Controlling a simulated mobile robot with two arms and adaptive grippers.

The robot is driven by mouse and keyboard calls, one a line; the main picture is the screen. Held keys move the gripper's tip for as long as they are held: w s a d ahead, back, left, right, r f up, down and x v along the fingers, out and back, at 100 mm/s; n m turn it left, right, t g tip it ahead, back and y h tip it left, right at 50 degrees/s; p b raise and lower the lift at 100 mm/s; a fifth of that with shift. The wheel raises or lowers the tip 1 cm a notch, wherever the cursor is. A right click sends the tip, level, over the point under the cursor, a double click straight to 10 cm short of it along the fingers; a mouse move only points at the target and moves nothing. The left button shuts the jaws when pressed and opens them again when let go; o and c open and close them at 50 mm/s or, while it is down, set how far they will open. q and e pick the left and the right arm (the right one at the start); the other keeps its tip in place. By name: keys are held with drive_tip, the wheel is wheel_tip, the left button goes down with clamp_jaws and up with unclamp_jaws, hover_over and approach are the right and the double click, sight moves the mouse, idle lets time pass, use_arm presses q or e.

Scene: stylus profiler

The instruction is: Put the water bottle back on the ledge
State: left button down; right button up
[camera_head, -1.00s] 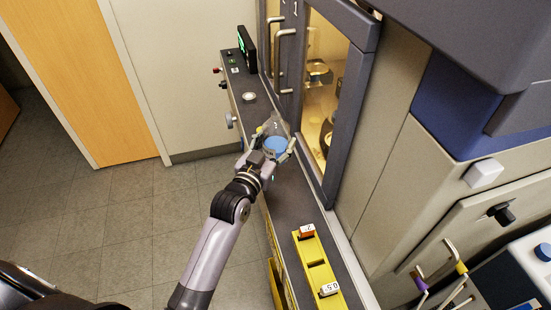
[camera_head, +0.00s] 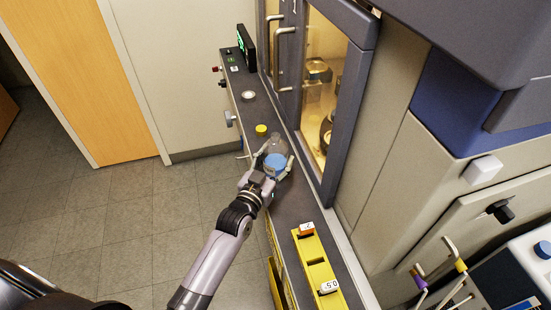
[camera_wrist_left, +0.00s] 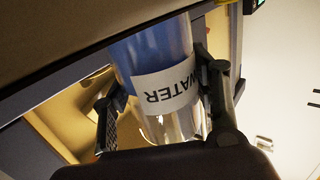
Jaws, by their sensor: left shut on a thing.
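The water bottle (camera_head: 275,158) is clear with blue contents. It is over the dark ledge (camera_head: 292,205), in front of the glass door. My left gripper (camera_head: 268,166) is shut on it, a finger on each side. In the left wrist view the bottle (camera_wrist_left: 165,88) sits between the fingers, and its white label reads WATER upside down. I cannot tell whether its base touches the ledge. My right gripper is not in view.
A small yellow-topped thing (camera_head: 261,130) stands on the ledge just behind the bottle. A round pale disc (camera_head: 248,95) lies further back. A yellow holder (camera_head: 316,268) with labelled blocks is nearer me. Bare ledge lies between bottle and holder.

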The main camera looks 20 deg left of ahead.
use_arm(q)
drive_tip(key=c, duration=0.8)
unclamp_jaws()
drive_tip(key=shift+c, duration=0.2)
drive_tip(key=shift+o, duration=1.2)
drive_tip(key=shift+r, duration=0.15)
drive_tip(key=shift+s, duration=0.4)
drive_tip(key=s+a+b, duration=0.1)
drive_tip(key=s, duration=1)
drive_tip(key=shift+a+r, duration=0.15)
drive_tip(key=shift+r, duration=0.05)
